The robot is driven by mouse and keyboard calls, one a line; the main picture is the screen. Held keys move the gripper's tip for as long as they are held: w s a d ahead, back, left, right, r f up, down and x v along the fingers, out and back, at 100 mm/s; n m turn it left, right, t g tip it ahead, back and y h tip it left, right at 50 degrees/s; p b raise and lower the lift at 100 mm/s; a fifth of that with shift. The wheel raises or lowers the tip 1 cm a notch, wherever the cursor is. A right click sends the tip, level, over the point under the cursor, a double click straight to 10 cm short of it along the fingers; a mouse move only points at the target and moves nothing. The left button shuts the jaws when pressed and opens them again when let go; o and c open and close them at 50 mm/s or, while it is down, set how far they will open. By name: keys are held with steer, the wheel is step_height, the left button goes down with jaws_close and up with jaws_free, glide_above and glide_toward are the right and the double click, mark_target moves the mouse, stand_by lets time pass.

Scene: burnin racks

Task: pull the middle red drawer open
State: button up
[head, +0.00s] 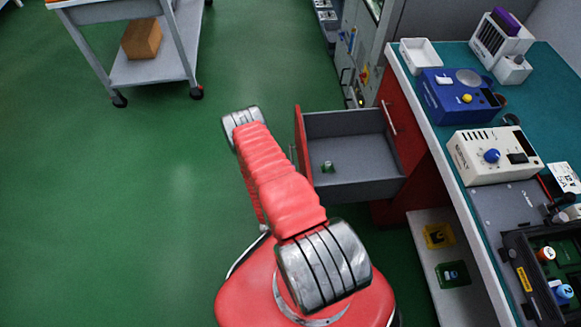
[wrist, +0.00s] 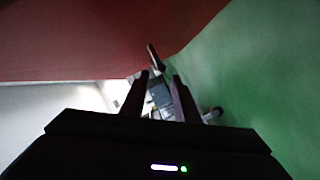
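A red drawer (head: 302,140) with a grey inside stands well out from the red cabinet (head: 401,120) under the bench. A closed red front with a pale handle (head: 389,117) is above it. In the wrist view a red surface (wrist: 90,40), seemingly the drawer front, fills the upper left. A dark bar (wrist: 156,57), likely its handle, stands just beyond my fingertips. My gripper (wrist: 160,77) has its two dark fingers apart, with nothing clearly held between them. In the head view my gripper is hidden behind my red arm.
A small green item (head: 328,167) lies in the open drawer. The teal bench (head: 437,62) with several instruments is at right, above a low shelf (head: 428,215). A trolley (head: 160,65) carrying a brown box (head: 141,39) stands at upper left. Green floor (head: 130,210) is clear at left.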

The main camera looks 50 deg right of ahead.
steer(key=v, duration=0.7)
stand_by(0.6)
